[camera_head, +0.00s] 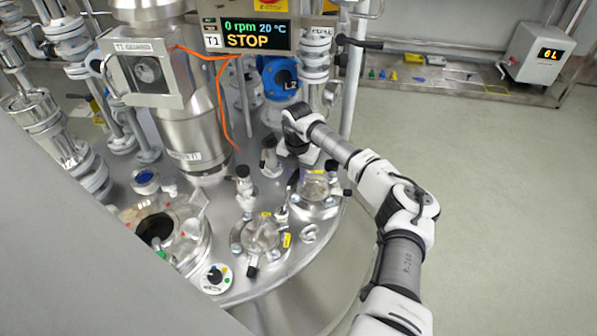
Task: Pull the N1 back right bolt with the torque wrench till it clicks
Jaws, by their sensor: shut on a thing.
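My gripper (304,154) is at the end of my arm, low over the back of the vessel lid, just behind a round flanged nozzle (315,188). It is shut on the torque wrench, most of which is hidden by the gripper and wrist. Another flanged nozzle (262,235) with a clear cover, bolts and a yellow tag sits nearer the front rim. The nozzle labels are too small to read, so I cannot tell which is N1. The back right bolt and how the wrench sits on it cannot be made out.
A blue valve (280,78) marked L2 stands behind my wrist. The display (250,35) reads STOP. An orange cable (222,100) hangs left of it. A pole (357,70) rises behind. Clear floor (500,200) lies to the right.

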